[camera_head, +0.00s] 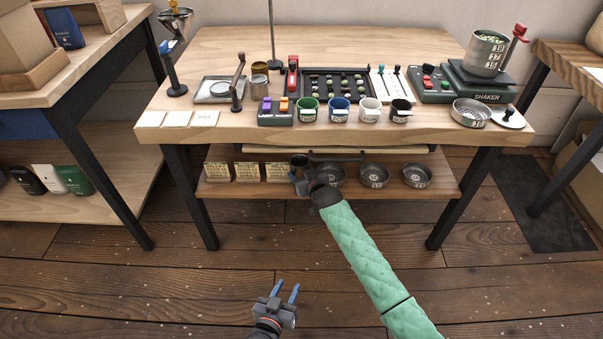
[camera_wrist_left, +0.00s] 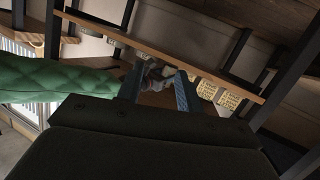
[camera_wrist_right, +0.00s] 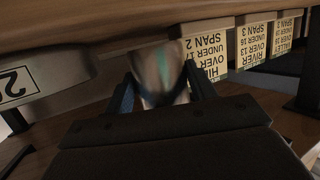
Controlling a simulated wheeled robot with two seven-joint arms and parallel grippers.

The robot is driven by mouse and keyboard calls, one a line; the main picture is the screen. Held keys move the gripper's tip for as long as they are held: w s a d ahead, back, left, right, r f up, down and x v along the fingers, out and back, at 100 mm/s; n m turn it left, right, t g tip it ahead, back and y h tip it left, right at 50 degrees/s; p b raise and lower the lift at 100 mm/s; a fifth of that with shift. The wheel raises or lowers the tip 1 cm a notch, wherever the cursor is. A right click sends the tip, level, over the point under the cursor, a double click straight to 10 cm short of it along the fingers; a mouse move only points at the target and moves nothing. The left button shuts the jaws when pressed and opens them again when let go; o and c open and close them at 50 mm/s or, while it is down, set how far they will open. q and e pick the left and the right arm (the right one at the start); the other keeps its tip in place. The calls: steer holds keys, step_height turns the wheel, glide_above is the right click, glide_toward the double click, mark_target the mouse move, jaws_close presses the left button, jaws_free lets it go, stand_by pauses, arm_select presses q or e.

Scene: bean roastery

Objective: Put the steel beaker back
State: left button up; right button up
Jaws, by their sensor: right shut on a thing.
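My right gripper (camera_wrist_right: 160,92) is shut on a shiny steel beaker (camera_wrist_right: 160,72), which shows blurred between the fingers in the right wrist view. In the head view my right gripper (camera_head: 305,182) is at the lower shelf (camera_head: 239,189), between the yellow cards and the sieves. The beaker is mostly hidden there by the gripper and arm. I cannot tell whether it touches the shelf. My left gripper (camera_head: 286,293) is open and empty, low over the floor in front of the table. Its open fingers (camera_wrist_left: 158,90) show in the left wrist view.
Yellow lettered cards (camera_head: 249,172) stand left of my right gripper; several round sieves (camera_head: 374,175) lie right of it. The tabletop (camera_head: 232,46) above overhangs the shelf and holds coloured cups (camera_head: 340,109), a bean tray (camera_head: 335,82) and a shaker (camera_head: 482,84).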

steer(key=shift+f, duration=0.2)
steer(key=o, duration=1.1)
